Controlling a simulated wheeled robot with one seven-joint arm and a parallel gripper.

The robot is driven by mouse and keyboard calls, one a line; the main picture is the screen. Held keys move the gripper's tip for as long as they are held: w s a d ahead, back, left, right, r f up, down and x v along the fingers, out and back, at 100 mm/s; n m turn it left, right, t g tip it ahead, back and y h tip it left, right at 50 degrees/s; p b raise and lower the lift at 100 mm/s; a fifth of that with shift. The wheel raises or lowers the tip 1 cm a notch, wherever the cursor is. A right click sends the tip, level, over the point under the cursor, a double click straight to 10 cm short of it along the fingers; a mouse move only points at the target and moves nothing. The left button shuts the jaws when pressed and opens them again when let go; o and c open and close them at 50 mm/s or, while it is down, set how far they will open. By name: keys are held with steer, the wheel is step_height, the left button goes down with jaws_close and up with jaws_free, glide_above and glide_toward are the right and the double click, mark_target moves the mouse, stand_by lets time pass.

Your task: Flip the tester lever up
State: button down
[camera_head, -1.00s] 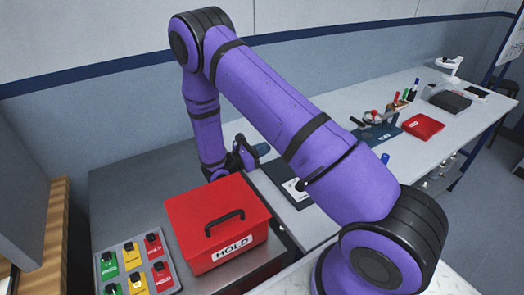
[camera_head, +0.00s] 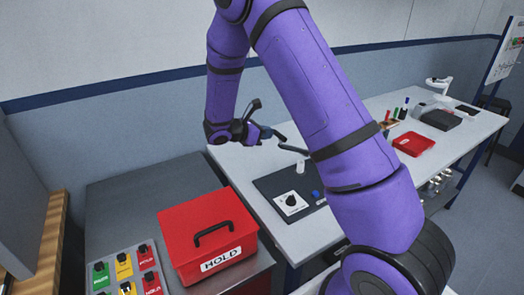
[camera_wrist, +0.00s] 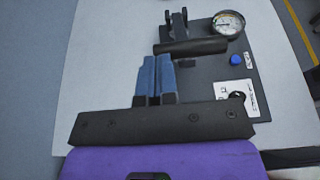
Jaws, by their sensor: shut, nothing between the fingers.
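The tester is a dark plate (camera_head: 268,187) on the white bench; the wrist view shows it (camera_wrist: 205,76) with a round gauge (camera_wrist: 228,23), a blue button (camera_wrist: 236,59) and a black knob (camera_wrist: 237,97) on a white label. Its lever seems to be the thick black bar (camera_wrist: 195,47), lying across the picture near a dark upright bracket (camera_wrist: 178,22). My gripper (camera_wrist: 157,60) has its blue fingers together and empty, just below the bar's left part in the picture. I cannot tell whether they touch it. In the head view my gripper (camera_head: 272,134) is over the tester's far side.
A red HOLD box (camera_head: 208,238) stands on the lower grey surface at left, beside a panel of coloured switches (camera_head: 125,268). Farther along the bench (camera_head: 362,112) are a red case (camera_head: 413,144), upright markers and a dark device (camera_head: 441,120). The wall is behind.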

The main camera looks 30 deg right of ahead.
steer(key=d+r+y, duration=0.6)
steer(key=d+r, duration=0.4)
steer(key=d, duration=0.2)
steer(key=d+r+y, duration=0.1)
steer(key=d+y, duration=0.4)
steer(key=d, duration=1.1)
steer(key=shift+d+r+y, duration=0.2)
steer(key=shift+r+y, duration=0.15)
steer(key=shift+y, duration=0.05)
steer(key=shift+s+d, duration=0.1)
steer(key=shift+s, duration=0.05)
steer(key=a+r, duration=0.2)
steer(key=r, duration=0.4)
steer(key=a+r, duration=0.2)
steer(key=r, duration=0.4)
steer(key=shift+a+r, duration=0.25)
steer(key=shift+r, duration=0.05)
